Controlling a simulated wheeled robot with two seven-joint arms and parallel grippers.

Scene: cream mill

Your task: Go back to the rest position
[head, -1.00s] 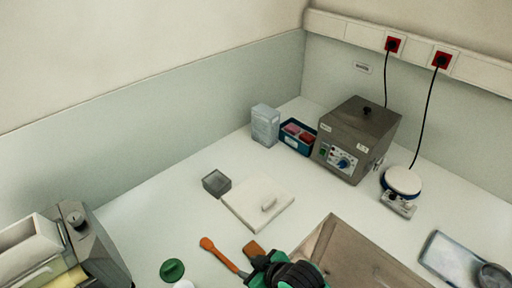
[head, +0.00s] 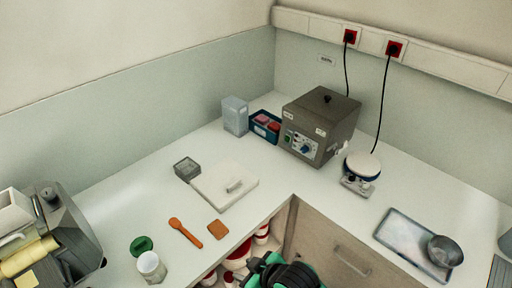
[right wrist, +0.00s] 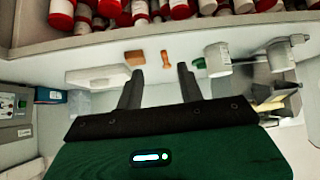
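My right gripper (head: 280,272) shows as a green and black body at the bottom of the head view, in front of the counter's edge. In the right wrist view its two dark fingers (right wrist: 160,82) stand apart with nothing between them. The orange spatula (head: 186,232) and the brown square (head: 218,230) lie on the counter, apart from the gripper. They also show beyond the fingers in the right wrist view, the spatula as a small orange piece (right wrist: 166,60). My left gripper is not in view.
The counter (head: 110,205) carries a white board (head: 210,190), a grey heating box (head: 320,125), a round-topped stirrer (head: 362,168), a tray (head: 405,240) with a metal bowl (head: 445,250), and a jar (head: 150,267). Red-capped bottles (head: 240,255) stand in a shelf below, beside a drawer front (head: 340,250).

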